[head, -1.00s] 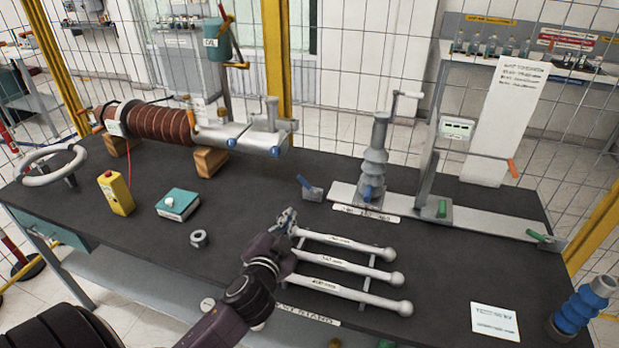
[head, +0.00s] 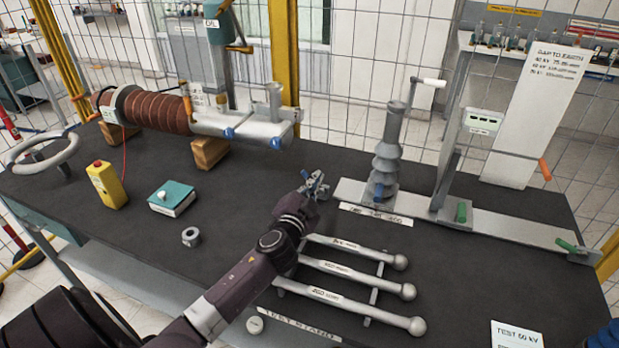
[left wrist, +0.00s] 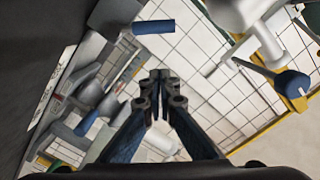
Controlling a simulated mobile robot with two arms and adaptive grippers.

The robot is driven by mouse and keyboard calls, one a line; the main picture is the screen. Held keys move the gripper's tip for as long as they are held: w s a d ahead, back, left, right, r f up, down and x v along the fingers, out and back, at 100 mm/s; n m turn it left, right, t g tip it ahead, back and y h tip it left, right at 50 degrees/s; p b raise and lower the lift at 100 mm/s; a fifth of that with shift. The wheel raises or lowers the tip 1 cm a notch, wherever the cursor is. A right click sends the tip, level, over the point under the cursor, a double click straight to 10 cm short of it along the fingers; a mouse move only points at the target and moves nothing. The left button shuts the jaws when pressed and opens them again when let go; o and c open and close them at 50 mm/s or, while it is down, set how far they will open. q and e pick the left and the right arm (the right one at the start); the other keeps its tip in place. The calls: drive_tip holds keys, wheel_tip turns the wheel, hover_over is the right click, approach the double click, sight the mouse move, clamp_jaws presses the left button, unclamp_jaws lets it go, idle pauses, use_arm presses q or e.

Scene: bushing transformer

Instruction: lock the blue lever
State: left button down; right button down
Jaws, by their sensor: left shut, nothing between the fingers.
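The blue lever (left wrist: 153,26) sticks out from a grey block (left wrist: 115,14) in the upper part of the left wrist view. In the head view my left gripper (head: 318,180) covers the lever and its block, at the left end of the grey base rail (head: 350,190). In the left wrist view the gripper's fingertips (left wrist: 160,92) are together and empty. The lever shows beyond the fingertips with a visible gap in the picture; I cannot tell the true distance.
Silver rods (head: 350,268) lie below my left forearm. The brown bushing (head: 155,118) rests on wooden blocks at left. Black mat (head: 240,200) is bare left of the gripper.

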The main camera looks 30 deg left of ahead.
use_arm(q)
drive_tip(key=w+a+f, duration=0.1)
drive_tip(key=a+f, duration=0.1)
drive_tip(key=a, duration=0.1)
drive_tip(key=shift+w+a+f, duration=0.15)
drive_tip(key=shift+w+f, duration=0.25)
use_arm(e)
drive_tip(key=shift+w+a, duration=0.4)
drive_tip(key=shift+a, duration=0.1)
drive_tip(key=shift+f, duration=0.1)
use_arm(q)
drive_tip(key=shift+s+a+f+n+b, duration=0.1)
drive_tip(key=shift+a+f+n+b, duration=0.2)
drive_tip(key=shift+n+b, duration=0.2)
drive_tip(key=n, duration=0.1)
drive_tip(key=a+n, duration=0.1)
drive_tip(key=n, duration=0.2)
drive_tip(key=shift+s+a+f+h, duration=0.15)
drive_tip(key=shift+a+f+h, duration=0.05)
drive_tip(key=shift+f+h, duration=0.15)
use_arm(e)
drive_tip(key=shift+d+f, duration=0.3)
drive_tip(key=shift+d, duration=0.05)
drive_tip(key=shift+w, duration=0.1)
